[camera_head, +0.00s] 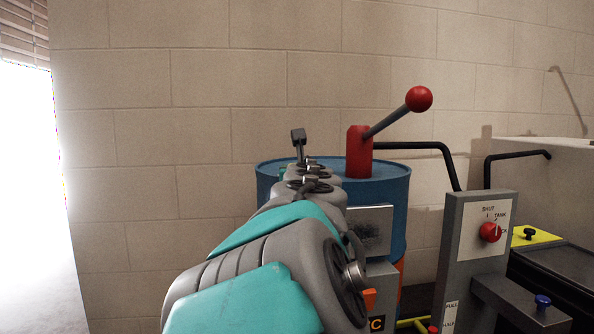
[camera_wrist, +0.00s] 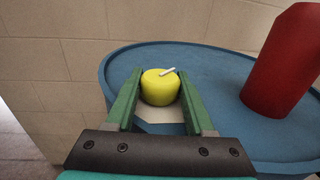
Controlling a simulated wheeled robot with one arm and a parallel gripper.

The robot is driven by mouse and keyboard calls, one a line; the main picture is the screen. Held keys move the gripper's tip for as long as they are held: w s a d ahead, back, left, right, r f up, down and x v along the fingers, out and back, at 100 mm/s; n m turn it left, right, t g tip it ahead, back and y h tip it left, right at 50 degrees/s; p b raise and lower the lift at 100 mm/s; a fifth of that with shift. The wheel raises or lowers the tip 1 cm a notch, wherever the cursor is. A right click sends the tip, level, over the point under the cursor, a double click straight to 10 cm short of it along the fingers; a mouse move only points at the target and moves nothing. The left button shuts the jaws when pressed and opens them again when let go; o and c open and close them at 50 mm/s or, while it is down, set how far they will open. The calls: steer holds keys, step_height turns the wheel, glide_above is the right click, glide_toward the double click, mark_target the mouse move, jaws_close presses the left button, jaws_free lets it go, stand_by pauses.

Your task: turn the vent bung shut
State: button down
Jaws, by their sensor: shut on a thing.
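The vent bung is a round yellow cap (camera_wrist: 160,90) with a white bar mark on its top, on the blue drum's lid. In the wrist view the green fingers of my gripper (camera_wrist: 159,97) stand on its left and right sides, shut on it. The mark slants up to the right. In the head view my arm hides the bung and my fingertips. The blue drum (camera_head: 397,200) stands against the wall, and its lid also shows in the wrist view (camera_wrist: 215,70).
A red pump body (camera_head: 358,153) rises from the lid right of the bung, also in the wrist view (camera_wrist: 284,60). Its lever ends in a red ball (camera_head: 418,99). A black hose (camera_head: 425,146) runs right. A grey panel with a red knob (camera_head: 490,232) stands at right.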

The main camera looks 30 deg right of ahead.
steer(key=shift+c, duration=1.3)
jaws_free()
steer(key=shift+r, duration=0.1)
steer(key=shift+w+a+r, duration=0.1)
steer(key=shift+a+r, duration=0.05)
steer(key=shift+r, duration=1.45)
steer(key=d+r+v, duration=0.1)
steer(key=d+v, duration=0.1)
steer(key=v, duration=1.4)
steer(key=shift+s+r, duration=0.25)
steer(key=shift+s, duration=0.1)
